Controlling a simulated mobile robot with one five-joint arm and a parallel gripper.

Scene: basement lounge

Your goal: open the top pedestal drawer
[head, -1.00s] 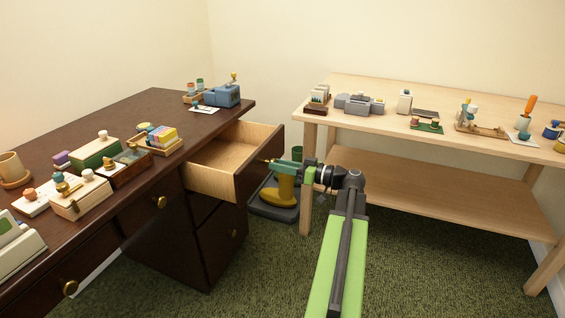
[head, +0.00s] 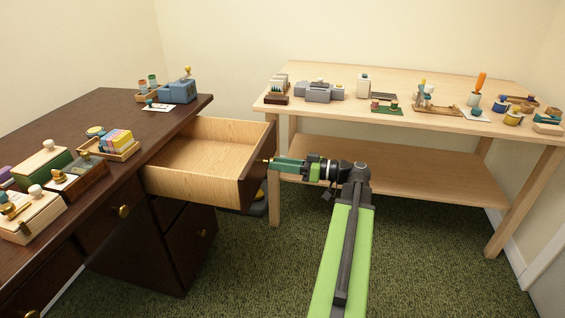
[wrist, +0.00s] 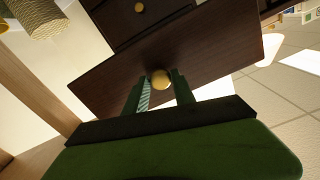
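The top pedestal drawer (head: 257,172) stands far out from the dark wooden desk (head: 120,128) in the head view. Its pale wooden inside shows and looks empty. My gripper (head: 270,162) is at the outer face of the drawer front. In the wrist view the dark drawer front (wrist: 205,55) fills the middle, with its round brass knob (wrist: 160,80) between the two fingertips of my gripper (wrist: 161,84). The fingers sit close against both sides of the knob and look shut on it. In the head view the knob is mostly hidden by the gripper.
A light wooden workbench (head: 440,135) with a lower shelf stands behind and right of my arm. Its near left leg (head: 274,200) is close to my gripper. A lower drawer (head: 190,245) below is shut. Small items crowd the desk top. Green carpet (head: 240,285) is clear in front.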

